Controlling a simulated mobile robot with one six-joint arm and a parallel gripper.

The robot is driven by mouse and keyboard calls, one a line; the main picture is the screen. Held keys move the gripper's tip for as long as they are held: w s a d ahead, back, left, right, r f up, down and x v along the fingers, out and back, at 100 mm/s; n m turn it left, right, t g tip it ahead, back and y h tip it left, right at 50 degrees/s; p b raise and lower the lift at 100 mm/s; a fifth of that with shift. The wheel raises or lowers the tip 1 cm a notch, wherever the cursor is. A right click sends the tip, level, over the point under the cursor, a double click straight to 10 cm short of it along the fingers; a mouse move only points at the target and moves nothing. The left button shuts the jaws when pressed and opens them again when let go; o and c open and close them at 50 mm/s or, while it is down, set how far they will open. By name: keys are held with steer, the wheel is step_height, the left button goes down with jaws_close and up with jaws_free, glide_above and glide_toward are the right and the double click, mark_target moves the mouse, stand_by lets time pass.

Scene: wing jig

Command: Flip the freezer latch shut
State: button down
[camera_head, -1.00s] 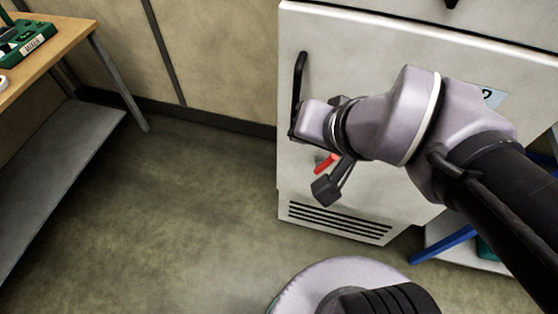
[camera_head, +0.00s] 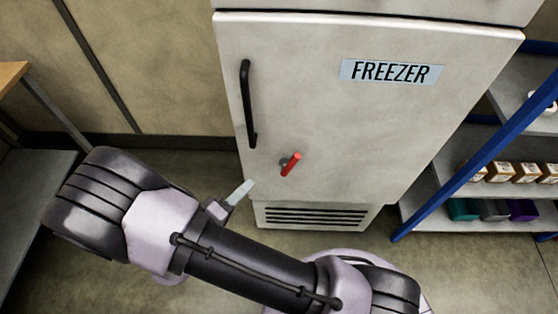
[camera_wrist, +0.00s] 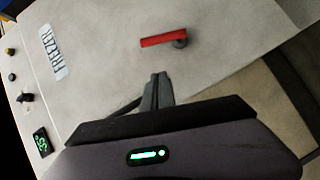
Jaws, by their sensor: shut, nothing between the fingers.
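The freezer (camera_head: 330,100) is a white cabinet with a FREEZER label, and its door looks flush with the body. The latch is a red lever (camera_head: 291,164) on a grey pivot, low on the left of the door. It slants steeply in the head view. In the wrist view the red lever (camera_wrist: 160,39) extends left from its pivot. My gripper (camera_head: 246,187) is shut and empty, to the lower left of the latch in the head view. In the wrist view the closed fingertips (camera_wrist: 159,77) are just below the lever, with a visible gap between them.
A black door handle (camera_head: 247,105) stands out above the latch. A vent grille (camera_head: 315,217) is under the door. A blue-framed shelf (camera_head: 470,155) with small boxes is at the right. A table (camera_head: 12,75) is at the left edge. Floor is visible between.

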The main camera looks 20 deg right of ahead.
steer(key=b, duration=0.6)
glide_toward(290, 161)
steer(key=shift+w+a+f+x, duration=0.25)
steer(key=shift+w+a+x, duration=0.1)
steer(key=shift+x, duration=3)
steer(key=shift+w+r+p, duration=0.1)
steer(key=shift+p, duration=0.3)
